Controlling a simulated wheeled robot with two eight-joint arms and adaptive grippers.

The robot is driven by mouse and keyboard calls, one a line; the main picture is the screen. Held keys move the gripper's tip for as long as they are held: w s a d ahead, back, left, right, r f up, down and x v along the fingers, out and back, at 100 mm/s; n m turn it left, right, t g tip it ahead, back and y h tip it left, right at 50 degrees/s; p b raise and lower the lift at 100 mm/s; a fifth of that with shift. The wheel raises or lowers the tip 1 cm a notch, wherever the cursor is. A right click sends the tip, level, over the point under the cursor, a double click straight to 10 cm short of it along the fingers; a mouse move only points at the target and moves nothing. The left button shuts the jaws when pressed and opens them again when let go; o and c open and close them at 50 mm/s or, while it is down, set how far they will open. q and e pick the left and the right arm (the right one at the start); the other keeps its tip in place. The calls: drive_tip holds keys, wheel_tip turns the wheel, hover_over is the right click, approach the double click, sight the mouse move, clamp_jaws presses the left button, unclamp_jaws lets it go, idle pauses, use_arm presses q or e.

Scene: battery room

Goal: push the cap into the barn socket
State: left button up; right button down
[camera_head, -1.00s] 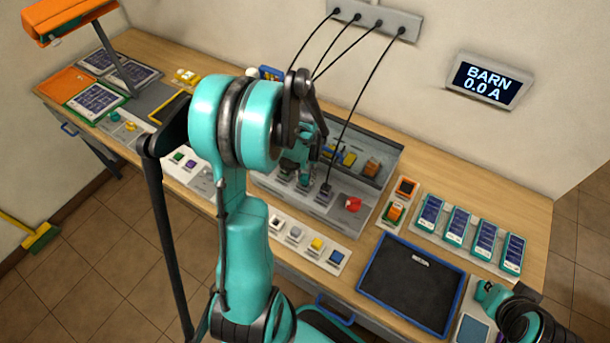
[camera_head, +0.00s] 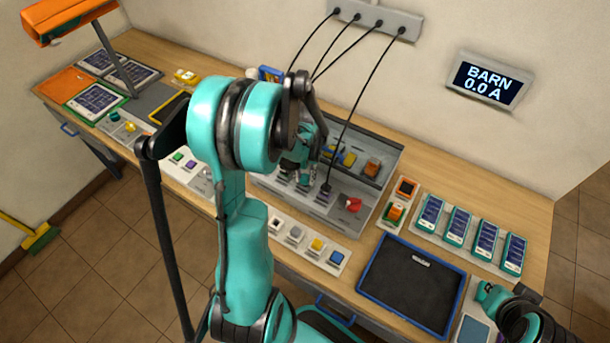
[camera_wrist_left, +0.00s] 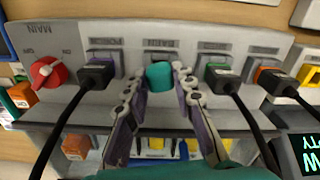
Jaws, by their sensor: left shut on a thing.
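My left gripper (camera_wrist_left: 158,95) is shut on a teal cap (camera_wrist_left: 159,76), which sits between its fingertips in the left wrist view. The cap is at the grey socket panel (camera_wrist_left: 133,34), in line with the label between the purple-marked and green-marked sockets. The cap hides the barn socket, and how deep it sits cannot be told. In the head view my left gripper (camera_head: 298,172) is over the panel, partly hidden by my arm. My right gripper (camera_head: 497,295) is at the lower right, and its fingers are not clear.
Black plugs with cables stand on both sides, a purple-marked one (camera_wrist_left: 98,72) and a green-marked one (camera_wrist_left: 222,78). A red main switch (camera_wrist_left: 48,71) is at the panel's end. The wall display (camera_head: 488,80) reads BARN 0.0 A. A black tray (camera_head: 408,287) lies in front.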

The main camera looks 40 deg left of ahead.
sight(305, 177)
use_arm(q)
drive_tip(key=shift+f+b, duration=0.55)
drive_tip(key=shift+f, duration=0.05)
drive_tip(key=o, duration=0.6)
drive_tip(key=shift+r, duration=0.15)
wheel_tip(305, 177, up, 11)
drive_tip(key=p, duration=0.7)
drive_tip(key=shift+p, duration=0.4)
